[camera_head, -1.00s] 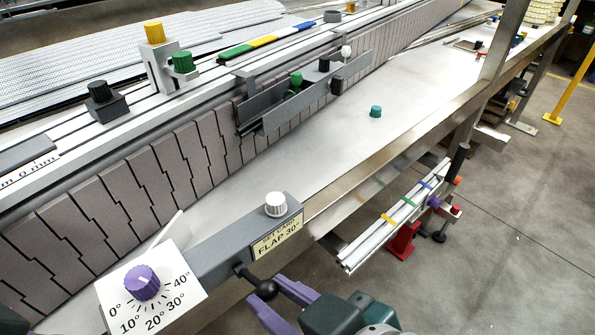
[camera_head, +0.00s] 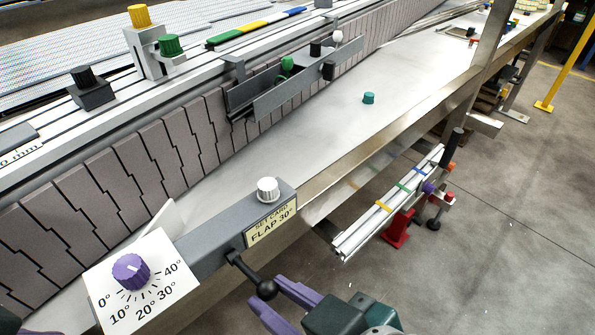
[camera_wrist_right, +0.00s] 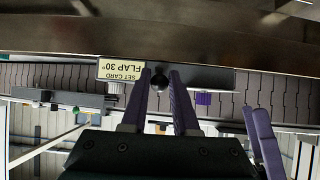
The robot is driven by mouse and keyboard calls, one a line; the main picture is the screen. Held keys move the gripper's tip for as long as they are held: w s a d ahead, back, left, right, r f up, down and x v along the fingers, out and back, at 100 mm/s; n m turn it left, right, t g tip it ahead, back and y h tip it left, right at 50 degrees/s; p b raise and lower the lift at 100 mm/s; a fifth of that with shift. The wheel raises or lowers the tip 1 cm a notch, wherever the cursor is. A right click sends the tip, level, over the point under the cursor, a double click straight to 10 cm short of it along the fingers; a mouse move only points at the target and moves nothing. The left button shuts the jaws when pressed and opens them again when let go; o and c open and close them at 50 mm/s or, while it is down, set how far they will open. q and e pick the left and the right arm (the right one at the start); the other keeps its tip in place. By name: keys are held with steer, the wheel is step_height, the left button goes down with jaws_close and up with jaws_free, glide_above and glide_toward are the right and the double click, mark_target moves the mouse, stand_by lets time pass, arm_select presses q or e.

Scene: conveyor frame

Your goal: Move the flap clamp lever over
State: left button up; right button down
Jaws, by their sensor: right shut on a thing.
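The flap clamp lever (camera_head: 244,268) is a short black rod with a black ball knob (camera_head: 266,289). It sticks out from the grey flap arm (camera_head: 215,240), down and to the right. My right gripper (camera_head: 264,291) has its purple fingers on either side of the ball and is shut on it. In the right wrist view the ball (camera_wrist_right: 160,83) shows between the fingertips, near the upside-down set card (camera_wrist_right: 122,70). The card (camera_head: 271,227) reads "FLAP 30°". Purple finger-like parts (camera_wrist_right: 262,138) at the right of the wrist view seem to be my left gripper; its opening is unclear.
A purple knob (camera_head: 131,271) sits on a white angle dial (camera_head: 170,295) left of the lever. A white knob (camera_head: 268,189) stands on the flap arm. A striped rail (camera_head: 390,205) juts out at the right. The floor (camera_head: 500,240) beyond is clear.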

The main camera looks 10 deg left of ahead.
steer(key=shift+d+f, duration=0.1)
steer(key=shift+f, duration=0.05)
steer(key=shift+s+d+f+b, duration=0.1)
steer(key=shift+f+b, duration=0.35)
steer(key=shift+f, duration=0.1)
steer(key=shift+s+d+f+b, duration=0.1)
steer(key=shift+f+b, duration=0.3)
steer(key=shift+f, duration=0.15)
steer(key=c, duration=0.6)
jaws_free()
steer(key=shift+r, duration=0.15)
steer(key=shift+c, duration=0.2)
